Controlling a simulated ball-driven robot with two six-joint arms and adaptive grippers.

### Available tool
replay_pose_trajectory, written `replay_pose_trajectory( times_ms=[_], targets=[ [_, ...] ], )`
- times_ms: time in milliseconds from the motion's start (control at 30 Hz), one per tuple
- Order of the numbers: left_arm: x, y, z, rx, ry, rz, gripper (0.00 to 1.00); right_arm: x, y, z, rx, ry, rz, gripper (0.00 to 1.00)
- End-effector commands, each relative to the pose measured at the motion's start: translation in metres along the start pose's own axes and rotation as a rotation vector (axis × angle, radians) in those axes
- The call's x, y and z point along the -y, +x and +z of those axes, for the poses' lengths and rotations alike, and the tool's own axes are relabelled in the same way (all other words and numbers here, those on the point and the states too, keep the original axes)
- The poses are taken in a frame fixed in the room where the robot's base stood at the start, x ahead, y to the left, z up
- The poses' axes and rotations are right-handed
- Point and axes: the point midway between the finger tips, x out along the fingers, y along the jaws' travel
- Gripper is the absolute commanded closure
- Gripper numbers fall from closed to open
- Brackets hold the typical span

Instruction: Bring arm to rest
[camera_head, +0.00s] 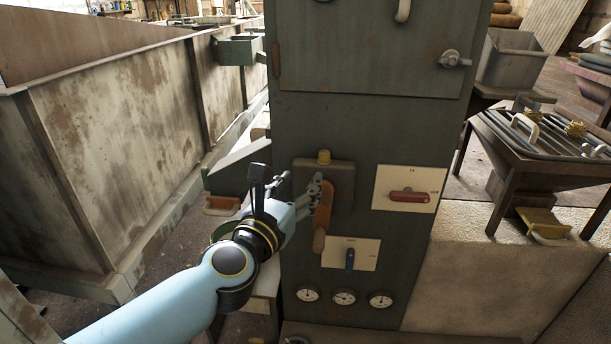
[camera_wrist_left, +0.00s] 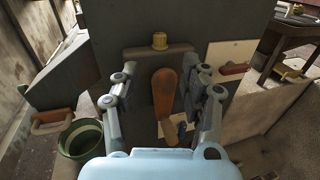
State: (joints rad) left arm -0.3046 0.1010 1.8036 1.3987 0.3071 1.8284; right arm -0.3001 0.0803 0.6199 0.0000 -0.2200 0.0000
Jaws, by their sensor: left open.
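My left gripper (camera_head: 318,190) is in front of the dark cabinet (camera_head: 366,128), by an orange-brown lever handle (camera_head: 321,226). In the left wrist view the left gripper (camera_wrist_left: 165,85) is open, with one finger on each side of the lever handle (camera_wrist_left: 164,92). The handle hangs down from a dark box with a yellow knob (camera_head: 324,157) on top. Whether the fingers touch the handle I cannot tell. My right gripper is not in view.
A red-handled switch plate (camera_head: 409,190) and a blue-handled plate (camera_head: 350,256) sit right of and below the lever. Several gauges (camera_head: 344,297) line the cabinet's bottom. A long metal bin (camera_head: 110,135) stands left. A green bucket (camera_wrist_left: 80,138) is low on the left.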

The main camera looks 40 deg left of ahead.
Motion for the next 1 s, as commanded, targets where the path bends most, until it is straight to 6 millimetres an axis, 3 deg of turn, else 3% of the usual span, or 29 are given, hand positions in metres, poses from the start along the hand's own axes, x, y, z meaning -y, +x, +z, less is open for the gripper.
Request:
replay_pose_trajectory(
  times_ms=[767, 867, 967, 1000],
  targets=[
    [0.0, -0.001, -0.002, 0.0, 0.0, 0.0, 0.55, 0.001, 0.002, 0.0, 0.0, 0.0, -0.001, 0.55],
    [-0.001, -0.003, -0.026, -0.031, 0.016, 0.002, 0.55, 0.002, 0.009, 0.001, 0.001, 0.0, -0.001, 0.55],
    [-0.002, -0.012, -0.082, -0.112, 0.136, -0.017, 0.55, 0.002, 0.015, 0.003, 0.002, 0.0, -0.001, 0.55],
    [-0.001, -0.019, -0.111, -0.157, 0.231, -0.042, 0.55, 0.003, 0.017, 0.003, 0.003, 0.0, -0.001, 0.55]
  ],
)
